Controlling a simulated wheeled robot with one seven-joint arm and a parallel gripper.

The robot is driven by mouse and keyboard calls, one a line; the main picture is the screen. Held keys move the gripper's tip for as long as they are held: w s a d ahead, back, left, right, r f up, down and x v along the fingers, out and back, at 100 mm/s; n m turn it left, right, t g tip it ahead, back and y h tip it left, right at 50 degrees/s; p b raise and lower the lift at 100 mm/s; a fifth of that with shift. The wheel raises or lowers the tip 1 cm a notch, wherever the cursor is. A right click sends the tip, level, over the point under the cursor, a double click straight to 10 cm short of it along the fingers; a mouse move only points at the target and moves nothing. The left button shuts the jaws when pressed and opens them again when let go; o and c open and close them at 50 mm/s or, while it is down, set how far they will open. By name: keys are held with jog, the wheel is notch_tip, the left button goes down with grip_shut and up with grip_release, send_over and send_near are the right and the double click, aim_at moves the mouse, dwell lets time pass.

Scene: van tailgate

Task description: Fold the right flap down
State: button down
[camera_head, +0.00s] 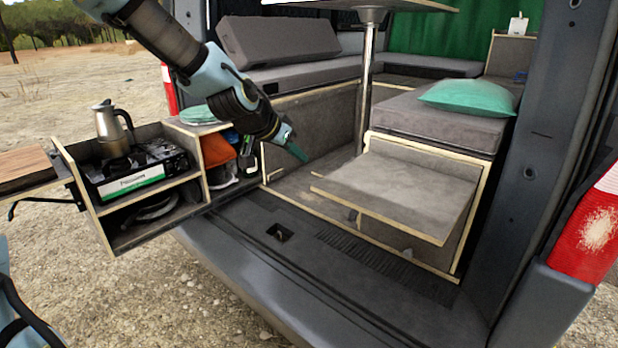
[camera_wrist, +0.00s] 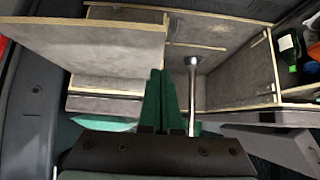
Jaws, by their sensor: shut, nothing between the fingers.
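The right flap (camera_head: 398,192) is a grey board with pale wooden edges. It sticks out roughly level from the front of the right bench box, above the van floor. In the wrist view the flap (camera_wrist: 85,45) fills the upper left. My gripper (camera_head: 297,152) is shut and empty, with green fingertips pointing down and right. It is in the air to the left of the flap, apart from it in the picture. In the wrist view the shut fingers (camera_wrist: 160,98) are at the middle, just right of the flap's edge.
A metal table leg (camera_head: 365,80) rises behind the flap. A green pillow (camera_head: 468,96) lies on the right bench cushion (camera_head: 440,122). At left, a pulled-out kitchen box (camera_head: 103,210) holds a stove (camera_head: 138,172) and a metal pot (camera_head: 112,128). The bumper ledge in front is clear.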

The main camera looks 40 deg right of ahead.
jog(key=p, duration=0.2)
send_over(316, 184)
jog(key=a, duration=0.2)
notch_tip(316, 184, down, 4)
jog(key=shift+s+a+f+p, duration=0.2)
jog(key=shift+f+p, duration=0.1)
jog(key=shift+f, duration=0.7)
jog(key=shift+s+a+f+p, duration=0.15)
jog(key=shift+f+p, duration=0.1)
jog(key=shift+f, duration=0.7)
